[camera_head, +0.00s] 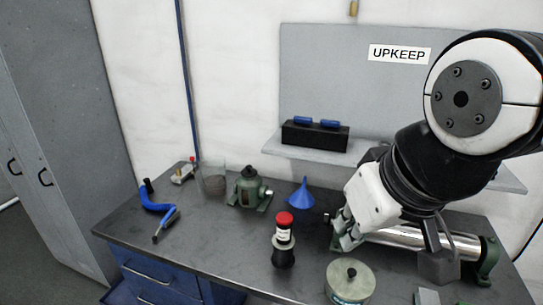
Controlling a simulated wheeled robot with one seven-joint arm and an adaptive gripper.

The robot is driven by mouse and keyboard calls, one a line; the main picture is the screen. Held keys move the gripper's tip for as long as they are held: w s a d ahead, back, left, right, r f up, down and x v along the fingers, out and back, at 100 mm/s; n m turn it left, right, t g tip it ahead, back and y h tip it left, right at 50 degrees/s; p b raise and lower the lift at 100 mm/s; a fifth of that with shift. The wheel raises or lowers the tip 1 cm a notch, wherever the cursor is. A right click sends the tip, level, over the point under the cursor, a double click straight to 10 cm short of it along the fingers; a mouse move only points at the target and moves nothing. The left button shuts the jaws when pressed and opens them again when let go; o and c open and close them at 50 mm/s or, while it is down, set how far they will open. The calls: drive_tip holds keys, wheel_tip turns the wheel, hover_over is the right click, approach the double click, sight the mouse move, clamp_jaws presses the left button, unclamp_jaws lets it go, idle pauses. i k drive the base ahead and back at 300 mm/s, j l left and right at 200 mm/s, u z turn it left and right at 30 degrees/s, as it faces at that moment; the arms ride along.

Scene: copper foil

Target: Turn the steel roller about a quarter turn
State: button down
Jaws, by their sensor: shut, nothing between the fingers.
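The steel roller (403,238) is a shiny horizontal cylinder at the right of the dark bench, carried by a green end stand (487,262) at its right. My gripper (344,240) is shut and empty at the roller's left end. Whether its fingers touch the roller cannot be told. My arm and gripper hide the roller's left end and part of its upper side.
A shelf (365,153) overhangs behind.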

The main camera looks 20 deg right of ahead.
sight(408, 236)
drive_tip(key=j, duration=1)
drive_tip(key=i+j+z, duration=0.1)
drive_tip(key=j, duration=0.85)
